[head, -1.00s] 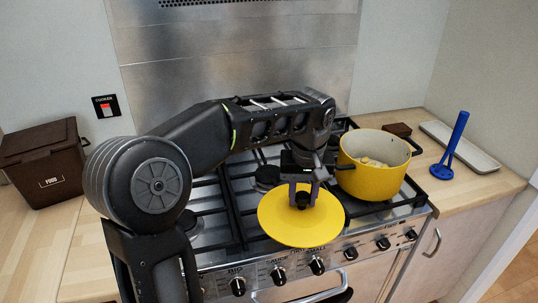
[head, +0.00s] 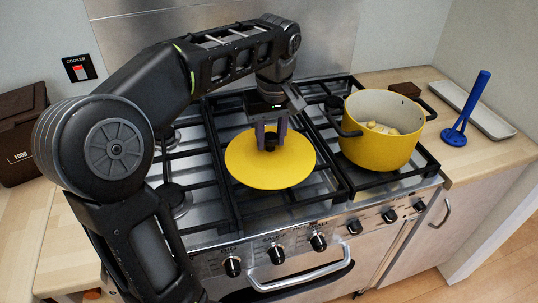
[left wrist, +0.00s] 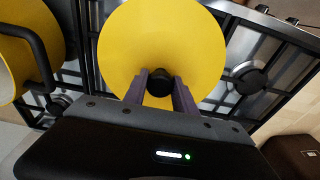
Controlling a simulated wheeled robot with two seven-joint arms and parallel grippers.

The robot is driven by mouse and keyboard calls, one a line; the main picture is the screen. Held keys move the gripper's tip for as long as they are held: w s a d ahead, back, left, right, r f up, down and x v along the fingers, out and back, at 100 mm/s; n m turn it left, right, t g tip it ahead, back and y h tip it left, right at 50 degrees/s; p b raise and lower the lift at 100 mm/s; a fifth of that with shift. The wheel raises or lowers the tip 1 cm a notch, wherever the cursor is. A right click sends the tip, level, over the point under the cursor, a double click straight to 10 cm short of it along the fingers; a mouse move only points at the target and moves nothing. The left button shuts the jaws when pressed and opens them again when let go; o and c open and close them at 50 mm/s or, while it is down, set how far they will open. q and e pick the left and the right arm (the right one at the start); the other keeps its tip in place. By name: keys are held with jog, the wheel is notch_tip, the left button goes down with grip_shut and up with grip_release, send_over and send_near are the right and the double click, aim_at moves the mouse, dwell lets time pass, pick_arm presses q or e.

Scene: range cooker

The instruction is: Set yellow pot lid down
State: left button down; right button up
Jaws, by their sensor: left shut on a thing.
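The yellow pot lid (head: 255,168) is a flat round disc with a black knob. My left gripper (head: 269,140) is shut on the knob from above. The lid is over the middle grates of the cooker, left of the yellow pot; whether it touches the grates I cannot tell. In the left wrist view the lid (left wrist: 160,35) fills the upper middle, with the knob between the fingers of my left gripper (left wrist: 160,88). The yellow pot (head: 378,152) stands uncovered on the right grates with pale pieces inside. It shows partly in the left wrist view (left wrist: 15,72). My right gripper is not in view.
The range cooker (head: 213,200) has black grates and front knobs. A blue utensil (head: 467,112) stands on the right counter beside a long pale tray (head: 485,112). A brown food box (head: 18,150) is at the left. The left grates are free.

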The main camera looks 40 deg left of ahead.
aim_at(271, 150)
pick_arm(q)
jog(key=shift+f, duration=1.15)
jog(key=shift+f, duration=0.1)
notch_tip(271, 150, down, 3)
jog(key=shift+f, duration=0.3)
jog(key=shift+f, duration=0.15)
jog(key=c, duration=1)
grip_release()
